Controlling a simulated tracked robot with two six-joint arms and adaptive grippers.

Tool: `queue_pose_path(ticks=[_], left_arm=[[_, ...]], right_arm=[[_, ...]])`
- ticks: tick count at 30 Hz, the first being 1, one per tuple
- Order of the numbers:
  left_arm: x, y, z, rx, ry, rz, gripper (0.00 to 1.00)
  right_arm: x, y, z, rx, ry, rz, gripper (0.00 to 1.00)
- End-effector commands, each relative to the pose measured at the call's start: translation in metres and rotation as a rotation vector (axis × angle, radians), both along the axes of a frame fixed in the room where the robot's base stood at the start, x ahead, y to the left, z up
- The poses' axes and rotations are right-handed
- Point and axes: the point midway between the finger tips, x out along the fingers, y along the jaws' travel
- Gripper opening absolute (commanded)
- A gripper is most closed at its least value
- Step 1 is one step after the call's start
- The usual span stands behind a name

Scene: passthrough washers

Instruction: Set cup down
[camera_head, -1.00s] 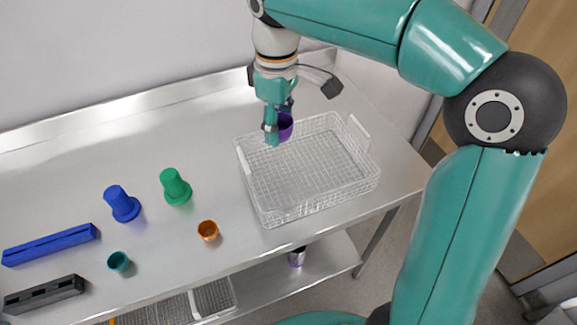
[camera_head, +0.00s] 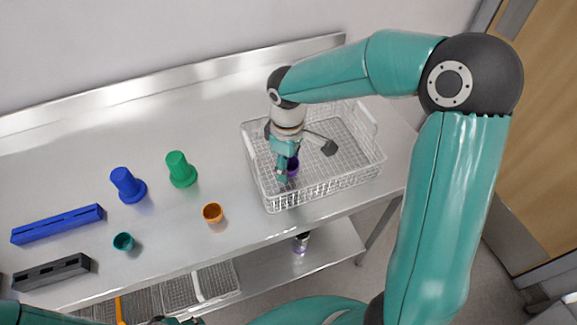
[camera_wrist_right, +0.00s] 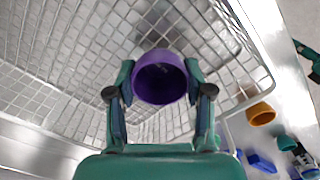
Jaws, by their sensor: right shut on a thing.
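The purple cup (camera_head: 293,167) is between the fingers of my right gripper (camera_head: 287,172), inside the wire basket (camera_head: 330,184) near its front left part. In the right wrist view, the cup (camera_wrist_right: 160,80) has its open mouth toward the camera, with a finger on each side, and the basket mesh (camera_wrist_right: 60,60) lies behind it. My right gripper (camera_wrist_right: 160,95) is shut on the cup. I cannot tell whether the cup touches the basket floor. Of my left arm, only small parts show at the bottom edge of the head view; its fingers cannot be made out.
Left of the basket stand an orange cup (camera_head: 213,213), a teal cup (camera_head: 123,242), a green piece (camera_head: 181,170) and a blue piece (camera_head: 127,185). A blue bar (camera_head: 57,223) and a dark slotted block (camera_head: 52,272) lie farther left.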

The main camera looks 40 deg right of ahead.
Motion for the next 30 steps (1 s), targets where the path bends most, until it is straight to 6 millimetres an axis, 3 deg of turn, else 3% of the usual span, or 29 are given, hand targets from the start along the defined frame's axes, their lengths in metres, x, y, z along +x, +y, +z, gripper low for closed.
queue_pose_path(ticks=[4,15,16,19,20,30], left_arm=[[0.000,0.000,0.001,0.000,0.000,0.000,0.40],[0.000,0.000,-0.003,0.000,0.000,0.000,0.40],[0.000,0.000,-0.002,0.000,0.000,0.000,0.40],[0.000,0.000,-0.001,0.000,0.000,0.000,0.40],[0.000,0.000,-0.001,0.000,0.000,0.000,0.40],[0.000,0.000,0.000,0.000,0.000,0.000,0.40]], right_arm=[[0.000,0.000,-0.016,0.002,0.001,0.000,0.23],[0.000,0.000,-0.021,0.001,-0.001,0.000,0.23],[0.000,0.000,-0.019,0.001,-0.001,0.000,0.57],[0.000,0.000,-0.019,0.001,-0.001,0.000,0.73],[0.000,0.000,-0.019,0.001,-0.001,0.000,0.77],[0.000,0.000,-0.017,0.001,-0.001,0.000,0.77]])
